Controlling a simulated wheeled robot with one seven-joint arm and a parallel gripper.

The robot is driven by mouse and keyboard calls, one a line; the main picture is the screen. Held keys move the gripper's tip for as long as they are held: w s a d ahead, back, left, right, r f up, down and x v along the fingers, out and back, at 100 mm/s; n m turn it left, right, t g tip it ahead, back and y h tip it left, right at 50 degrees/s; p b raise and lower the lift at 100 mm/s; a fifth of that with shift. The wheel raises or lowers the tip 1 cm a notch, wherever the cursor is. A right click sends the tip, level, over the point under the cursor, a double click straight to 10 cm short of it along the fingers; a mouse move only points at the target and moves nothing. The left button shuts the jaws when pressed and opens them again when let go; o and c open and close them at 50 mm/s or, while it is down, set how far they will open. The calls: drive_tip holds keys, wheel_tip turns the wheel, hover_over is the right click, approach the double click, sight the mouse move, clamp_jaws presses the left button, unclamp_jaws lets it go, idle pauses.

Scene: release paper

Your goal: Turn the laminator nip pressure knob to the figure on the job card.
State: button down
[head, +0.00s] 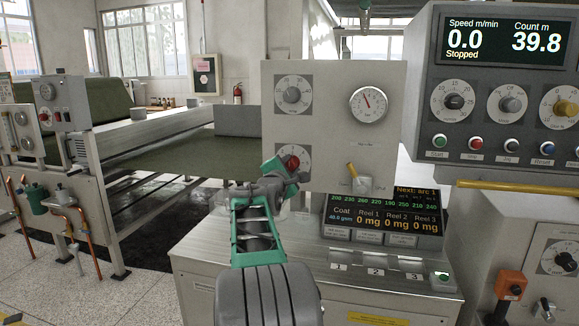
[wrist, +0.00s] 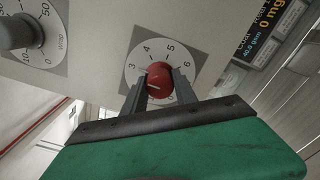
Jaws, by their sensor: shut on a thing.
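The red knob (head: 292,162) sits on a round dial on the light grey panel, left of centre in the head view. I cannot tell the exact setting. My gripper (head: 282,178) is shut on the knob, with one finger on each side (wrist: 161,91). I cannot make out a job card in either view.
A grey knob (head: 292,95) is above, and a round gauge (head: 368,104) is to the right. The speed display (head: 505,38) reads 0.0, Stopped.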

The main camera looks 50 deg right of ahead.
idle(0.3)
drive_tip(key=c, duration=1)
unclamp_jaws()
drive_tip(key=shift+o, duration=0.2)
drive_tip(key=b+v, duration=0.2)
drive_tip(key=v, duration=0.5)
drive_tip(key=shift+s+a, duration=0.2)
drive_tip(key=shift+a, duration=0.2)
